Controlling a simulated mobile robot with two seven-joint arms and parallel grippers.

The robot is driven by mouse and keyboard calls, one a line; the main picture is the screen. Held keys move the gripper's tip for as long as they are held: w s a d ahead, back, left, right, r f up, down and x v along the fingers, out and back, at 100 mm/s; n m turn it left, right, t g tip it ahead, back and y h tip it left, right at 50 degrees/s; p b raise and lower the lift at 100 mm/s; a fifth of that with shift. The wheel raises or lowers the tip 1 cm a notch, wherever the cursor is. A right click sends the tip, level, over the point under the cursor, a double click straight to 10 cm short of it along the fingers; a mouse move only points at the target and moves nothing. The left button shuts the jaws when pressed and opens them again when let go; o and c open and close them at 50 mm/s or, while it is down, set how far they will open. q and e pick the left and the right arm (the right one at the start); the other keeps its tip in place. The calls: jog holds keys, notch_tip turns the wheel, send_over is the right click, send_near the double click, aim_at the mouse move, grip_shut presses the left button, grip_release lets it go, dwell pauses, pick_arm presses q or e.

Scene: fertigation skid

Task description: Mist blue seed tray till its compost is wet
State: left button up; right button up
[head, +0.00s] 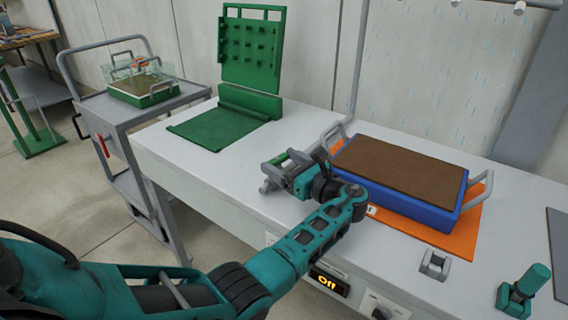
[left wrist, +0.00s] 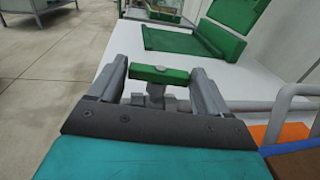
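The blue seed tray (head: 415,208) sits on an orange mat (head: 455,240) on the bench, with grey loop handles at both ends. Its compost (head: 400,168) is an even brown; I cannot tell whether it is wet. My left gripper (head: 275,172) is over the bench, left of the tray. In the left wrist view its fingers (left wrist: 160,85) stand wide apart around a grey fitting with a green crossbar (left wrist: 158,75). I see no clear grip on it. Pale blue streaks (head: 430,65) show behind the tray, below nozzles (head: 519,7). My right gripper is not in view.
A display (head: 329,280) on the bench front reads "Off", beside a knob (head: 380,311). A grey bracket (head: 434,264) and a teal-handled piece (head: 526,286) stand at the front right. A green pegboard stand (head: 250,50) is at the back; a cart (head: 130,105) with a green tray is left.

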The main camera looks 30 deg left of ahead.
pick_arm(q)
jog(key=o, duration=0.4)
jog(key=v, duration=1.3)
jog(key=shift+a, duration=0.1)
jog(key=shift+s, duration=0.1)
